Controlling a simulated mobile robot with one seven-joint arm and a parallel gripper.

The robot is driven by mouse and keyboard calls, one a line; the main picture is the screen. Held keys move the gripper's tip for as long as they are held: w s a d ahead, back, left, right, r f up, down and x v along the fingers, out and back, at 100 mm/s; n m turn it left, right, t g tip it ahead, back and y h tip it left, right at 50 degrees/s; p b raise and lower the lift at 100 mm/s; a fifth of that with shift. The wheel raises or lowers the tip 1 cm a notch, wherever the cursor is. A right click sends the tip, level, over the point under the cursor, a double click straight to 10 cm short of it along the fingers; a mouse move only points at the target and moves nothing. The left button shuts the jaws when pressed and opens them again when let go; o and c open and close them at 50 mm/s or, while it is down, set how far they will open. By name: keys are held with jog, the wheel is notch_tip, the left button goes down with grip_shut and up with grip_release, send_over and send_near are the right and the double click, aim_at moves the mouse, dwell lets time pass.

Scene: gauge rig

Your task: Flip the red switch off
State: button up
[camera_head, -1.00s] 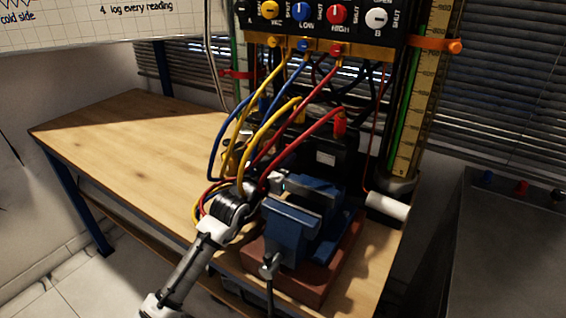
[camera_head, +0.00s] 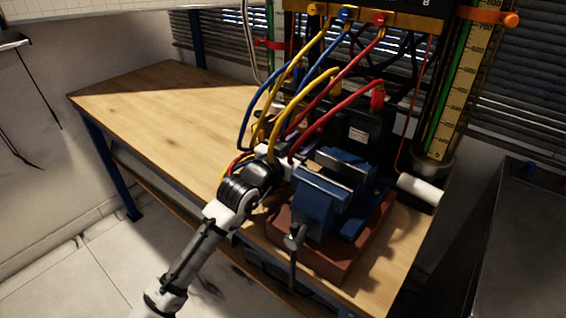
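I cannot make out a red switch in this view. The red parts I see are a red hose (camera_head: 335,117), a red hose fitting (camera_head: 377,98) and a red port (camera_head: 379,18) on the manifold. My gripper (camera_head: 286,161) is at the end of my arm, among the lower hoses and just left of the blue vise (camera_head: 318,205). The hoses and vise partly hide its fingers, so I cannot see whether it is open or holds anything.
The vise stands on a reddish-brown block (camera_head: 325,262) at the bench's front right. A white cylinder (camera_head: 418,189) and a graduated tube (camera_head: 450,105) are to its right. The wooden bench (camera_head: 150,105) is clear at left. A dark cabinet (camera_head: 515,235) stands at right.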

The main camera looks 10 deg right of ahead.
jog(key=b+v, duration=0.2)
jog(key=v, duration=0.6)
jog(key=shift+b, duration=0.3)
jog(key=shift+a, duration=0.1)
